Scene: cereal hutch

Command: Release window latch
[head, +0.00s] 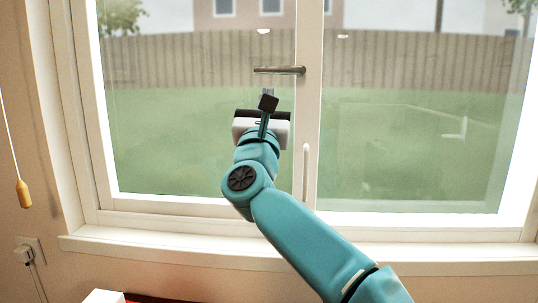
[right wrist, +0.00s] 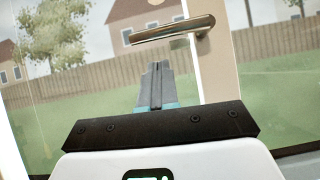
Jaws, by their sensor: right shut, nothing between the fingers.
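The window latch (head: 279,70) is a dark metal lever handle on the white middle post of the window. It lies level, its free end pointing left from its pivot at the post. It also shows in the right wrist view (right wrist: 172,31), above the fingers. My right gripper (head: 268,92) is just below the lever in the head view, fingers pointing up at it. In the right wrist view the gripper (right wrist: 156,68) is shut and empty, with a visible gap in the picture between the fingertips and the lever. My left gripper is not in view.
The window frame (head: 185,207) is white, with a sill (head: 175,251) along its bottom. A white vertical handle (head: 306,172) is on the middle post below the latch. A cord with a yellow pull (head: 23,194) hangs at the left. A plugged outlet (head: 27,253) is at lower left.

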